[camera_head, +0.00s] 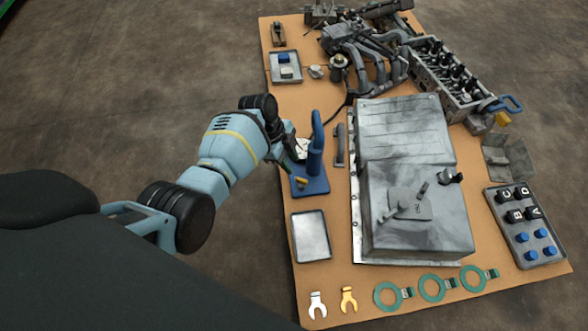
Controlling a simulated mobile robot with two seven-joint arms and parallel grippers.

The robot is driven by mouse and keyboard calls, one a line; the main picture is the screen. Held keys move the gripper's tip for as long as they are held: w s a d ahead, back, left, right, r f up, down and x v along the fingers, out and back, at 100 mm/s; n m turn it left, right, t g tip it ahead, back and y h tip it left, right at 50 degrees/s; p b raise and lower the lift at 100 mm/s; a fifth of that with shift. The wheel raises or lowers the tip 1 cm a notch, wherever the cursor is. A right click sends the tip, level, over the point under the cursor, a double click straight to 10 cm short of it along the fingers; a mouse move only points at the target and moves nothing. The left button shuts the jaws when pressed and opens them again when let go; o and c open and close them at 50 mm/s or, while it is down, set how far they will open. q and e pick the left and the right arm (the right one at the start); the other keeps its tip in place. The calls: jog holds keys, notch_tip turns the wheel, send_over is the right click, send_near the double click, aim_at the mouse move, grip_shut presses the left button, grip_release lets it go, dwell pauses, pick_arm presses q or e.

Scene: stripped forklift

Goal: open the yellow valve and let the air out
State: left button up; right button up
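A blue hand pump (316,150) with an upright cylinder stands on a flat blue base (314,186) left of the grey metal box. A small yellow piece (301,182), which looks like the valve, sits low at the front left of the pump. A white round dial (302,147) shows behind it, partly covered by my gripper. My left gripper (294,154) reaches in from the left, just left of the cylinder and above and behind the yellow piece. Its fingers are small and partly hidden, so I cannot tell their opening or any contact. My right gripper is out of view.
A large grey metal box (415,190) stands right of the pump, with a grey handle (339,145) between them. An empty metal tray (311,237) lies in front. Two wrenches (348,300) and green rings (432,288) line the board's front edge.

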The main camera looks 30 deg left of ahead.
aim_at(302, 179)
pick_arm(q)
jog(key=b+x, duration=0.3)
jog(key=x, duration=0.3)
jog(key=shift+d+f+b, duration=0.15)
jog(key=shift+f+b, duration=0.2)
jog(key=shift+b, duration=0.05)
jog(key=shift+d+f+b, duration=0.2)
jog(key=shift+f+b, duration=0.15)
jog(key=shift+f, duration=0.1)
grip_shut()
